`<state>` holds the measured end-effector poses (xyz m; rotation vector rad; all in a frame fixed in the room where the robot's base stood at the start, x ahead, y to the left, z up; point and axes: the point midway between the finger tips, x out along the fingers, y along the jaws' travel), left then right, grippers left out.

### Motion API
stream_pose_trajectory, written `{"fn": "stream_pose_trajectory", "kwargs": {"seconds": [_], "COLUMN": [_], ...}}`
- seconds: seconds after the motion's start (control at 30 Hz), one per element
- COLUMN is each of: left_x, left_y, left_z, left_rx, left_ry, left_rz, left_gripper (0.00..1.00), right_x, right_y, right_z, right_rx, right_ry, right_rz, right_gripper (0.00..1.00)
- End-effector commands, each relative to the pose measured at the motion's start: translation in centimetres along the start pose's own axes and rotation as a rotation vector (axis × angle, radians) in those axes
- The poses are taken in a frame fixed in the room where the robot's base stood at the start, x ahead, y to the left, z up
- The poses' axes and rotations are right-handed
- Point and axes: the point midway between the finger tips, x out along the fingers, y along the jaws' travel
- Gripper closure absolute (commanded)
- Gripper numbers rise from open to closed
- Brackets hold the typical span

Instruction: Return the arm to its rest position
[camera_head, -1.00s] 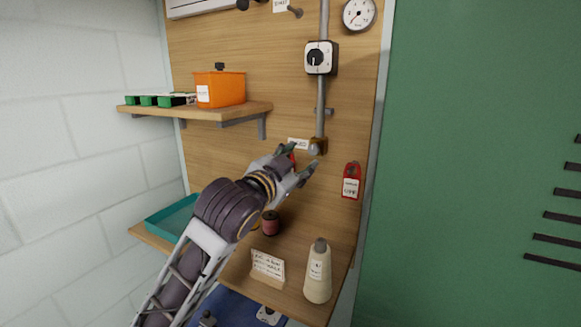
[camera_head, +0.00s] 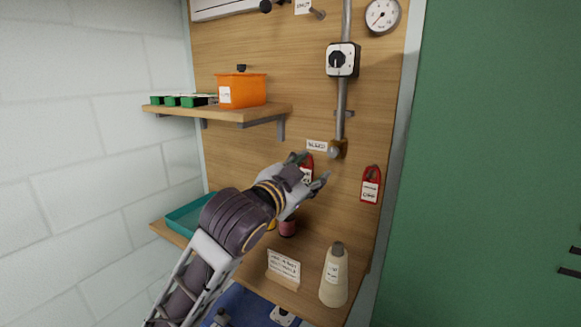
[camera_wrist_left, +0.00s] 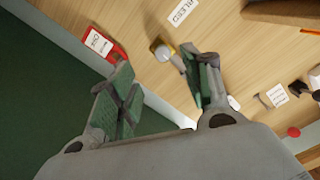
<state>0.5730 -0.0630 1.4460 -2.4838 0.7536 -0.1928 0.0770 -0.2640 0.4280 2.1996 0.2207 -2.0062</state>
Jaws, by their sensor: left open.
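My left gripper (camera_head: 312,168) is open and empty in the head view, in front of the wooden panel. My right gripper is in neither view.
A shelf (camera_head: 262,112) with an orange bin (camera_head: 248,90) is above the arm. A teal tray (camera_head: 186,217) is at the left.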

Motion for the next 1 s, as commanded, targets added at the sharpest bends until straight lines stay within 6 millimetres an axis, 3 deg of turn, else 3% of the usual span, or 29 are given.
{"fn": "stream_pose_trajectory", "kwargs": {"seconds": [0.47, 1.0], "left_x": [-1.3, -4.7], "left_y": [0.9, 3.1], "left_z": [8.6, 19.3], "left_rx": [-0.138, -0.298], "left_ry": [-0.159, -0.376], "left_rz": [0.006, 0.008], "left_gripper": [0.51, 0.51], "right_x": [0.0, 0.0], "right_y": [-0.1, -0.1], "right_z": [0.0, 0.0], "right_rx": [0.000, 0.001], "right_ry": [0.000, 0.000], "right_rz": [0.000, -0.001], "right_gripper": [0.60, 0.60]}}
